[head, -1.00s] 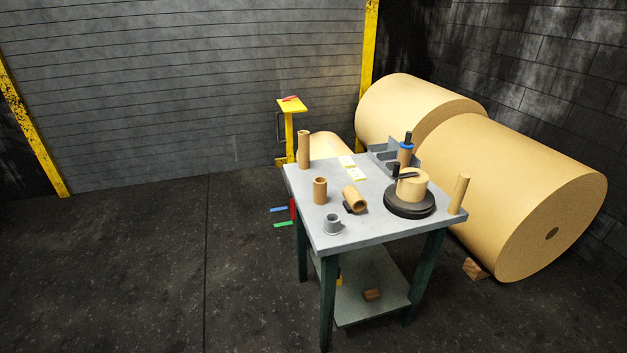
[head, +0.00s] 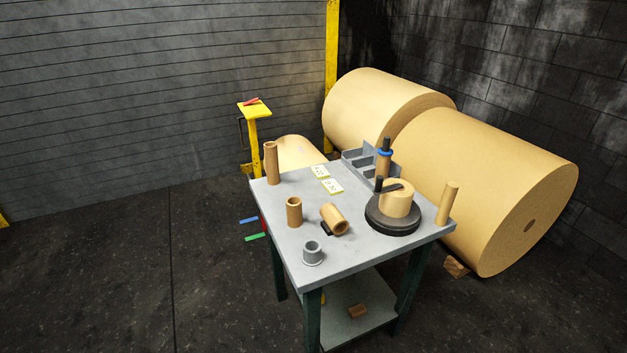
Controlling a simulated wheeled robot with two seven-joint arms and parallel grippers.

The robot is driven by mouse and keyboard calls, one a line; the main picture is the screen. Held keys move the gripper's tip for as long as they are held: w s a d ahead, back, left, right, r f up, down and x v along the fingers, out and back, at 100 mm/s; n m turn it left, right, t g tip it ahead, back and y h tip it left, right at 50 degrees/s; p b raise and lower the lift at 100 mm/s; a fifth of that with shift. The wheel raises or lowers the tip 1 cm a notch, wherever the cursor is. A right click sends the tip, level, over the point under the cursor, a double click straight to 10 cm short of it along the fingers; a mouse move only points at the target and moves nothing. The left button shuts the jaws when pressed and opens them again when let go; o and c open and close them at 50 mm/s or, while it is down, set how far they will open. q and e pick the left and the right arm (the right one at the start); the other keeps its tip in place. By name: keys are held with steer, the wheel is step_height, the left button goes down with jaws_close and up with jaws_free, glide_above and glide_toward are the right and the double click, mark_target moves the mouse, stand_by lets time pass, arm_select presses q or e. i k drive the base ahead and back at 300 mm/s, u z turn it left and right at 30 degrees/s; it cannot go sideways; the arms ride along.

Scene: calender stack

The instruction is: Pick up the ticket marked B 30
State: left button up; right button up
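Two small pale tickets lie flat on the grey table (head: 285,242), toward its far side. The farther ticket (head: 320,171) and the nearer ticket (head: 333,186) both carry dark marks, too small to read, so I cannot tell which is B 30. Neither gripper is in the head view.
On the table stand cardboard tubes (head: 271,163), (head: 294,212), a lying tube (head: 335,219), a grey cup (head: 313,253), a tan roll on a black turntable (head: 393,217), a grey divided tray (head: 357,166) and a leaning tube (head: 447,204).

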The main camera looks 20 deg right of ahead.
mark_target(332, 186)
steer(key=z, duration=0.4)
steer(key=i, duration=0.65)
steer(key=z, duration=0.75)
